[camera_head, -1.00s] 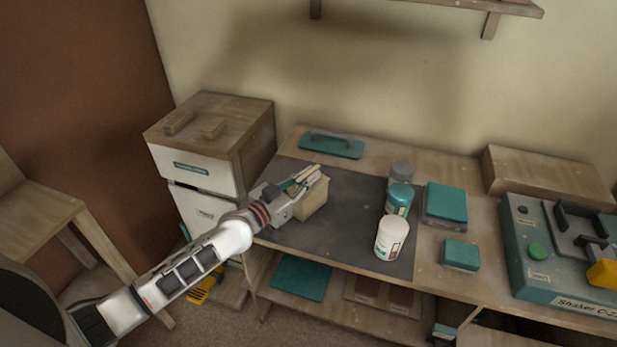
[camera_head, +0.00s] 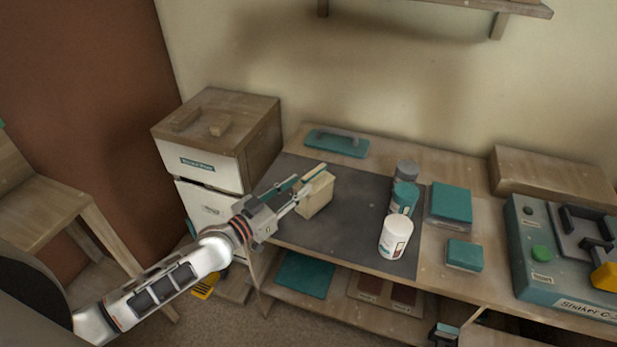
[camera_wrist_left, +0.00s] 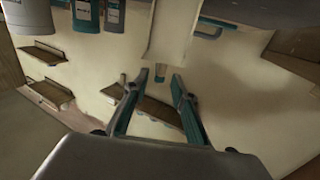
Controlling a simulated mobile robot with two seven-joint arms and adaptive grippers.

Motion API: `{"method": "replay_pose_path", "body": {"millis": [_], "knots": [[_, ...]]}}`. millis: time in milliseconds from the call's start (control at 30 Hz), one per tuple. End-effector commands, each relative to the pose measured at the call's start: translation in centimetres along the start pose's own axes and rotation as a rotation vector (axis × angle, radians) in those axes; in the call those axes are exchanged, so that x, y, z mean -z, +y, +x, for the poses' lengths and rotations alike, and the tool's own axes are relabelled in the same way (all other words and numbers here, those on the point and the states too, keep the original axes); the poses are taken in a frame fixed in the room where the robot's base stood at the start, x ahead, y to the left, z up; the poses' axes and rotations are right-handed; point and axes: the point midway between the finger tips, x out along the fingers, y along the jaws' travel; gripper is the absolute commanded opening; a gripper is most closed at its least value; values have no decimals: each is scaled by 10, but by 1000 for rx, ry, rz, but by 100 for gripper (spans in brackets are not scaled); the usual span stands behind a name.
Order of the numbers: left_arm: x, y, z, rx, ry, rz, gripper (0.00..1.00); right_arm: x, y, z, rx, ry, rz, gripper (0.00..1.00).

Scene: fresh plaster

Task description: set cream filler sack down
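The cream filler sack (camera_head: 314,200) stands upright on the dark mat (camera_head: 345,230) on the bench in the head view. A pale strip with a teal edge shows along its top. My left gripper (camera_head: 300,186) is open at the sack's left side, its fingertips close to it; I cannot tell whether they touch. In the left wrist view, the fingers (camera_wrist_left: 160,78) are spread with nothing clamped between them, and the pale sack (camera_wrist_left: 168,35) is just beyond the tips. My right gripper is not in view.
White (camera_head: 395,238), teal (camera_head: 404,198) and grey (camera_head: 405,173) containers stand to the sack's right. A teal trowel (camera_head: 337,144) lies behind. A drawer cabinet (camera_head: 215,150) stands left, a shaker machine (camera_head: 545,255) far right. The mat between sack and containers is clear.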

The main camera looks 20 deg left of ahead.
Motion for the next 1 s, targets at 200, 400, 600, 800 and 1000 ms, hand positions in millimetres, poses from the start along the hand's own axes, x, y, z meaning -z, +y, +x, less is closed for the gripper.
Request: {"method": "replay_pose_path", "body": {"millis": [200,400,600,800,1000], "knots": [[-1,0,-36,0,-2,0,26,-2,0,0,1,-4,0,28],[-6,6,-51,-3,-11,-2,26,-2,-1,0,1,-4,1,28],[-75,65,-92,-9,-158,4,26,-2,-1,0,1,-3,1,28],[-159,116,-164,59,-410,37,26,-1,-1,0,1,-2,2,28],[-199,129,-216,133,-576,71,26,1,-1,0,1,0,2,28]]}}
